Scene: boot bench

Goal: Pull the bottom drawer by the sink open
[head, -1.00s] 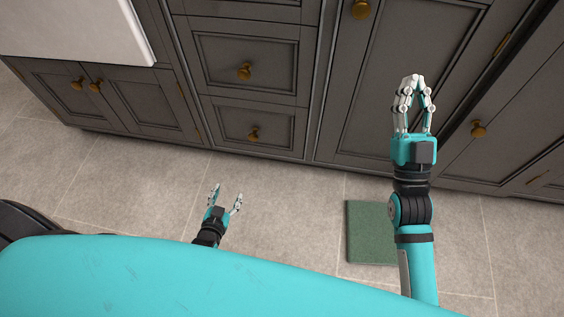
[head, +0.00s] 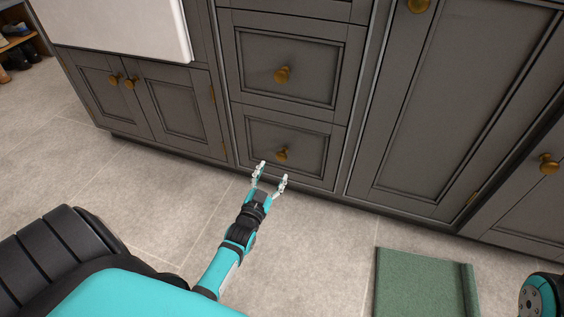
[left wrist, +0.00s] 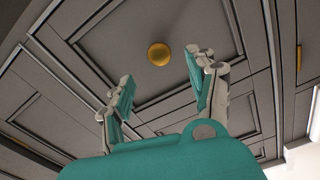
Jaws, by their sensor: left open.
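The bottom drawer (head: 307,150) is a dark grey panelled front low in the cabinet, right of the white sink (head: 125,22). It sits flush, shut. Its brass knob (head: 282,154) is near the middle of the panel. My left gripper (head: 274,171) is open and empty, just in front of and slightly below the knob in the head view. In the left wrist view a brass knob (left wrist: 159,54) shows beyond and between the open fingertips (left wrist: 163,72), apart from them. My right gripper is out of view; only part of my right arm shows at the lower right edge.
Another drawer with a brass knob (head: 282,75) is directly above. Sink cupboard doors (head: 150,100) are at left, a tall door (head: 450,100) at right. A green mat (head: 420,285) lies on the tiled floor. Floor before the drawer is clear. Shoes (head: 15,55) stand far left.

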